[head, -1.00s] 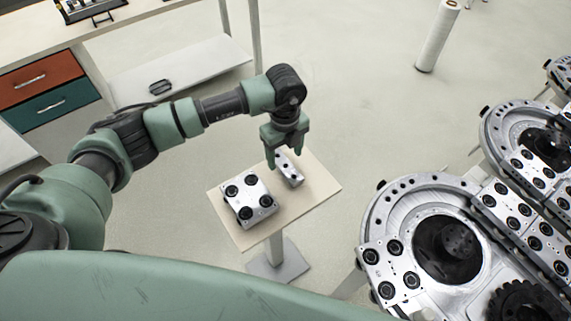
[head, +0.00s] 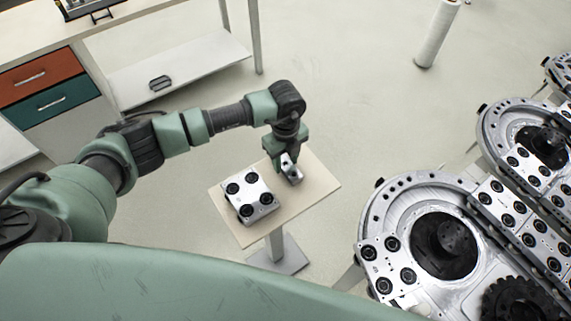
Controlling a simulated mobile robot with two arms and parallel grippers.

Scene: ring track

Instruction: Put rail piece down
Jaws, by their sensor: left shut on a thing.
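The rail piece (head: 292,172) is a small, narrow silver block with dark holes, at the back right part of the small beige table (head: 306,190). My left gripper (head: 286,165) points down over the table and is shut on the rail piece. Its fingers partly hide the piece, and I cannot tell whether the piece touches the tabletop. A silver plate with black rollers (head: 250,199) lies on the same table, to the left of the rail piece and apart from it. My right gripper is not in view.
The silver ring track (head: 375,219) with roller plates stands at the right. A workbench with red (head: 37,77) and teal (head: 52,105) drawers is at the upper left. A white roll (head: 437,38) stands on the floor at the back. The tabletop's right front is bare.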

